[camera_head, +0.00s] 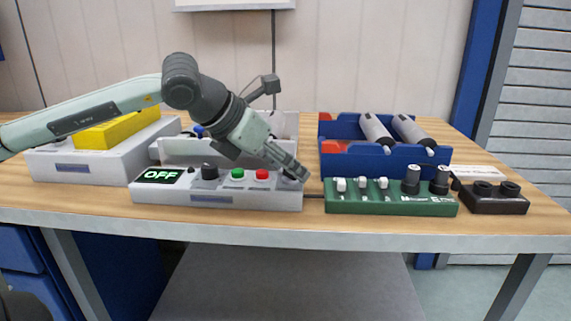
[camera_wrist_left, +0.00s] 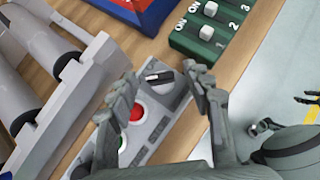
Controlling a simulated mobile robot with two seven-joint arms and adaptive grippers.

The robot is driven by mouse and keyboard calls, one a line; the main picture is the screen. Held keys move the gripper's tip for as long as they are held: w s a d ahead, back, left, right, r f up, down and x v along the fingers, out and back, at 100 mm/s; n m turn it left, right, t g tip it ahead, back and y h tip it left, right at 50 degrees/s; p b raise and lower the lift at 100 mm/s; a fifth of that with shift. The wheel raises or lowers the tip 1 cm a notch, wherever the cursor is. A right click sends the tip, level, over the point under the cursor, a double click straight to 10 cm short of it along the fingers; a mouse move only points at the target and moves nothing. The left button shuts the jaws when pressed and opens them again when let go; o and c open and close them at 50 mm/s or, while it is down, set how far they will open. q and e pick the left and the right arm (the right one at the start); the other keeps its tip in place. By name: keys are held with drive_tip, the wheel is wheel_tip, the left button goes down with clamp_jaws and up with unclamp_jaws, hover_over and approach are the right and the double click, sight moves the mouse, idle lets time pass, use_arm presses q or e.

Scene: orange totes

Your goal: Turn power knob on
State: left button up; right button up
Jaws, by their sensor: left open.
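My left gripper (camera_head: 296,173) points down over this knob. In the wrist view its open fingers (camera_wrist_left: 161,80) stand on either side of the knob; contact is unclear.
A green switch box (camera_head: 390,208) stands just right of the panel, with a dark box (camera_head: 495,206) beyond it. A blue tray (camera_head: 385,165) with grey cylinders lies behind. A yellow block (camera_head: 115,130) sits at the left. Dark mechanical parts (camera_wrist_left: 262,127) show at the wrist view's right.

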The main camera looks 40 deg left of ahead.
use_arm(q)
drive_tip(key=shift+w, duration=0.1)
clamp_jaws()
idle(0.3)
